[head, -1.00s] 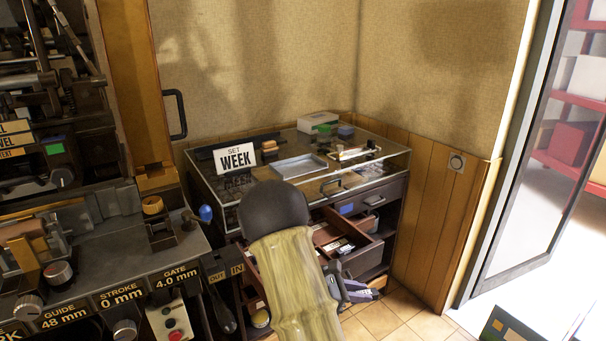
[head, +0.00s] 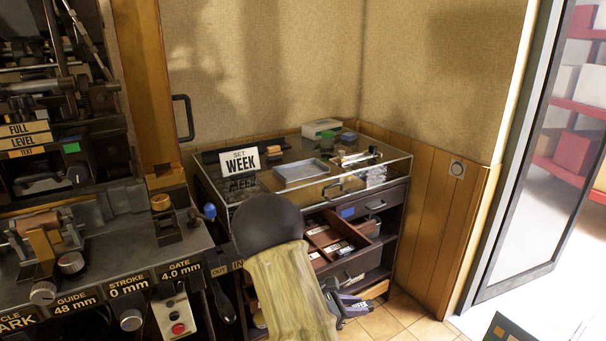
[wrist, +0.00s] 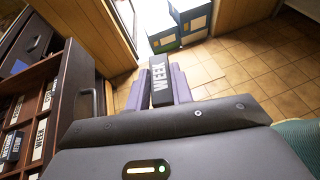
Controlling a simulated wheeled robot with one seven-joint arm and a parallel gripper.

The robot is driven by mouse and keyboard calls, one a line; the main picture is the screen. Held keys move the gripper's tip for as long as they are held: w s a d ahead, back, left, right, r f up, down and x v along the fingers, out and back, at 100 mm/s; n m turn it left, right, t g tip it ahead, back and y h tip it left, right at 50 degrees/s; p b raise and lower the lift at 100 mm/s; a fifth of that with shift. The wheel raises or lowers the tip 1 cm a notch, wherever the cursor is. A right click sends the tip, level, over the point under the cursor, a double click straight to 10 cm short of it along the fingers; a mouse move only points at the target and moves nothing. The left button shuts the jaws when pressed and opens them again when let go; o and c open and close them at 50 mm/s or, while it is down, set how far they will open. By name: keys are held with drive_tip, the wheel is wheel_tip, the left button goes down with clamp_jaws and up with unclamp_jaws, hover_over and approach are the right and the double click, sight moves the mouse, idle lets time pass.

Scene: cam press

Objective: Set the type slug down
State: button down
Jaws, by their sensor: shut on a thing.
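The type slug (wrist: 160,80) is a dark bar with WEEK in white letters. In the wrist view it stands out between the two purple fingers of my gripper (wrist: 161,88), which is shut on it. In the head view my gripper (head: 350,304) is low in front of the open type drawer (head: 356,264), at its right side. The slug is small there, with its lettering just visible. The wrist view shows the drawer's compartments (wrist: 22,108) at the left, apart from the slug. Labelled slugs lie in them, one reading WEEK (wrist: 40,138). My arm hides the drawer's left part.
The glass-topped cabinet (head: 398,169) carries a SET WEEK sign (head: 240,164), a shallow grey tray (head: 303,171) and small boxes. The press (head: 100,250) stands at the left. Blue bins (wrist: 178,25) stand beyond the slug on the tiled floor.

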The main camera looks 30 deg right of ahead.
drive_tip(key=w+a+f+n+t+y, duration=0.2)
drive_tip(key=w+a+n+t+y, duration=0.1)
drive_tip(key=a, duration=0.4)
drive_tip(key=w+a+f+n+t+y, duration=0.2)
drive_tip(key=w+a+n+t+y, duration=0.1)
drive_tip(key=w+a+n+t, duration=0.2)
drive_tip(key=w+a+f+n+t+y, duration=0.2)
drive_tip(key=a+n+t, duration=0.4)
drive_tip(key=a, duration=0.5)
drive_tip(key=shift+w+f+n+t+y, duration=0.3)
drive_tip(key=shift+w+n+y, duration=0.4)
drive_tip(key=shift+w+n, duration=0.4)
drive_tip(key=shift+a+r, duration=0.1)
